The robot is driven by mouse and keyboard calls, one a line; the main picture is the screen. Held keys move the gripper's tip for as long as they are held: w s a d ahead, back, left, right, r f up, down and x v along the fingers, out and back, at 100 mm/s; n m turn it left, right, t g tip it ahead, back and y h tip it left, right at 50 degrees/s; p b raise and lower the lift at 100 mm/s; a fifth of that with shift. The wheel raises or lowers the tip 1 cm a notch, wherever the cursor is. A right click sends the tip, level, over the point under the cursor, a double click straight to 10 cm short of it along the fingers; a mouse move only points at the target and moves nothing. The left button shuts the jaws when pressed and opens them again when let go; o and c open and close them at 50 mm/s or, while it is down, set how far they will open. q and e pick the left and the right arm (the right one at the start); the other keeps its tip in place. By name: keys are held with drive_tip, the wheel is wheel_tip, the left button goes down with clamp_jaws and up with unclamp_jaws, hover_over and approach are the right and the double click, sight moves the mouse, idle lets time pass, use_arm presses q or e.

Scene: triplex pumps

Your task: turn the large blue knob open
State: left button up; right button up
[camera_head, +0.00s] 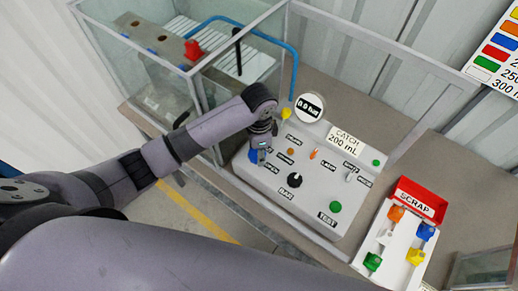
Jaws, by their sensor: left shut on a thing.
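The large blue knob (257,157) sits at the left end of the white sloped control panel (318,210). My left arm reaches in from the left, and my left gripper (261,147) points down at the knob and is shut on it. The wrist and fingers cover much of the knob, so its exact turn angle cannot be told. My right gripper is not in view.
The panel also has a black knob (294,179), a green TEST button (335,207) and a round gauge (309,107). A glass tank (187,60) stands behind at left. A red SCRAP tray (421,199) and a white tray with coloured parts lie at right.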

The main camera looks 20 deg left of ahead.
use_arm(q)
drive_tip(key=shift+r+m, duration=0.1)
drive_tip(key=shift+m, duration=0.7)
drive_tip(key=o, duration=1.2)
drive_tip(key=shift+c, duration=0.2)
drive_tip(key=shift+r, duration=0.2)
wheel_tip(320, 180, up, 12)
drive_tip(key=shift+f, duration=0.25)
